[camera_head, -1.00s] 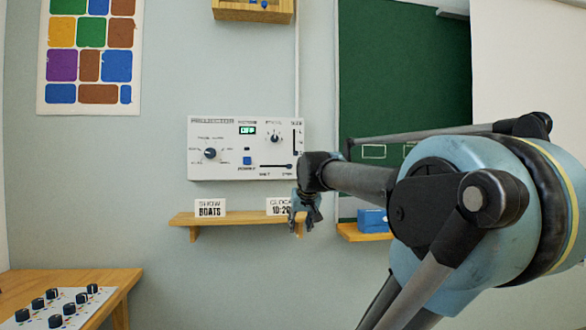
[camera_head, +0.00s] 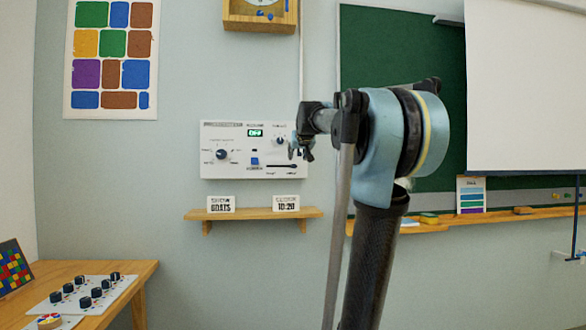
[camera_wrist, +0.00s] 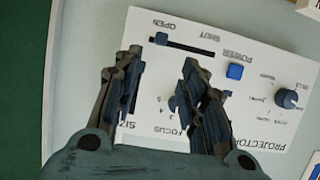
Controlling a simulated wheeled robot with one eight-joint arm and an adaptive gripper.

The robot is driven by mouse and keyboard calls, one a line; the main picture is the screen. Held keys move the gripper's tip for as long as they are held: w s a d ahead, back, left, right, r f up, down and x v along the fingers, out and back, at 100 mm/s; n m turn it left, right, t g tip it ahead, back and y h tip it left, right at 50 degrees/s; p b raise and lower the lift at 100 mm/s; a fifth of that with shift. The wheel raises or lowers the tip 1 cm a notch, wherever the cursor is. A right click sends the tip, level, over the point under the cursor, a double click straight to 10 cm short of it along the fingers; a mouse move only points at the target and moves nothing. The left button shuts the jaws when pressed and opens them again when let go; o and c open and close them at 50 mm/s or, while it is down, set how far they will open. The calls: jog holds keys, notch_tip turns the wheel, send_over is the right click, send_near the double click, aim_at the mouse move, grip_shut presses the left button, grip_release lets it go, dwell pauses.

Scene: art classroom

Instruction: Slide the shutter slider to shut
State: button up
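The white projector panel (camera_head: 240,150) is on the wall; the wrist view shows it upside down. Its shutter slider (camera_wrist: 161,38) is a small dark knob on a straight slot (camera_wrist: 190,43) marked OPEN and SHUT. The knob sits at the OPEN end, which is the right end of the slot (camera_head: 280,166) in the head view. My gripper (camera_head: 301,152) is in front of the panel's right edge. In the wrist view my gripper (camera_wrist: 158,68) is open, with nothing seen held, and its fingertips show below the slot. The fingers partly hide the focus knob and size control.
A blue power button (camera_wrist: 235,71) and a round knob (camera_wrist: 289,98) share the panel. A wooden shelf (camera_head: 250,214) with two signs is just below. A clock box (camera_head: 260,17) hangs above. A table (camera_head: 140,270) with a knob board stands lower left.

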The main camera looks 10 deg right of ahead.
aim_at(293, 166)
jog(key=x, duration=1.2)
jog(key=shift+w+f, duration=0.15)
jog(key=shift+w, duration=0.1)
grip_shut()
